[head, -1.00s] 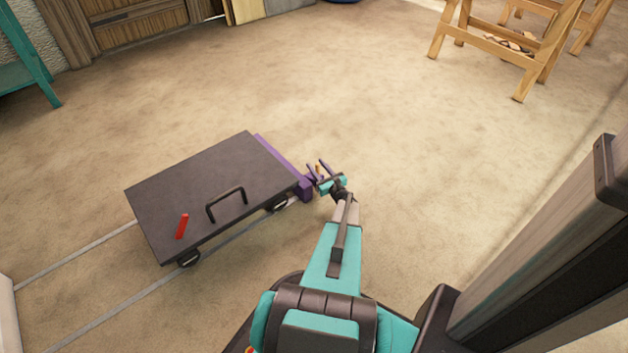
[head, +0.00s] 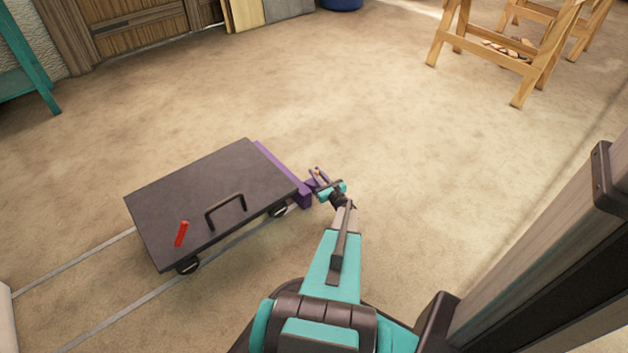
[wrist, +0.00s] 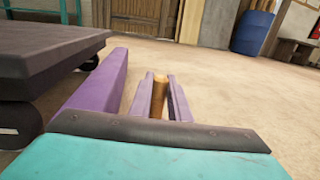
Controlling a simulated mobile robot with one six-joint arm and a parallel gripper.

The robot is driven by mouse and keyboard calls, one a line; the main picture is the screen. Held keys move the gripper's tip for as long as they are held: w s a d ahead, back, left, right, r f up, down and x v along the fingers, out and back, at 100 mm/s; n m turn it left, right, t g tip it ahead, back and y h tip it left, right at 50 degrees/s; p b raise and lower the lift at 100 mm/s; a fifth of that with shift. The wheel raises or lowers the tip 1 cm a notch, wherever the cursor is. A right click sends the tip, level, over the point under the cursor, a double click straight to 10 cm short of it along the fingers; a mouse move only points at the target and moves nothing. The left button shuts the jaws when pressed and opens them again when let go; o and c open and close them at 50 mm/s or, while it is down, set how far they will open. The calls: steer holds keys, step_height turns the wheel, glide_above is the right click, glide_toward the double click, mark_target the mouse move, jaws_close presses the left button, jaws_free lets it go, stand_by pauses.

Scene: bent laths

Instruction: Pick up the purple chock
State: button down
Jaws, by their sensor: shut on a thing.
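The purple chock (head: 283,165) is a long bar along the right end of a dark flat cart. In the wrist view the chock (wrist: 102,84) runs away from me just left of my fingers. My gripper (head: 318,178) is at the chock's near end, right of the cart's near corner. In the wrist view my gripper (wrist: 160,98) is shut on a tan upright peg (wrist: 159,95), which appears to belong to the chock. The peg's foot, and its join with the chock, are hidden by my gripper. The chock seems to rest on the floor.
The dark cart (head: 211,190) stands on two pale rails (head: 118,317), with a black handle (head: 226,210) and a red piece (head: 181,233) on top. Wooden trestles (head: 490,55) stand at the back right. A blue barrel (wrist: 252,32) stands far back. The floor right of the chock is clear.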

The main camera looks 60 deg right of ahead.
step_height(320, 180, up, 10)
steer(key=p, duration=0.3)
stand_by(0.7)
steer(key=shift+r, duration=0.1)
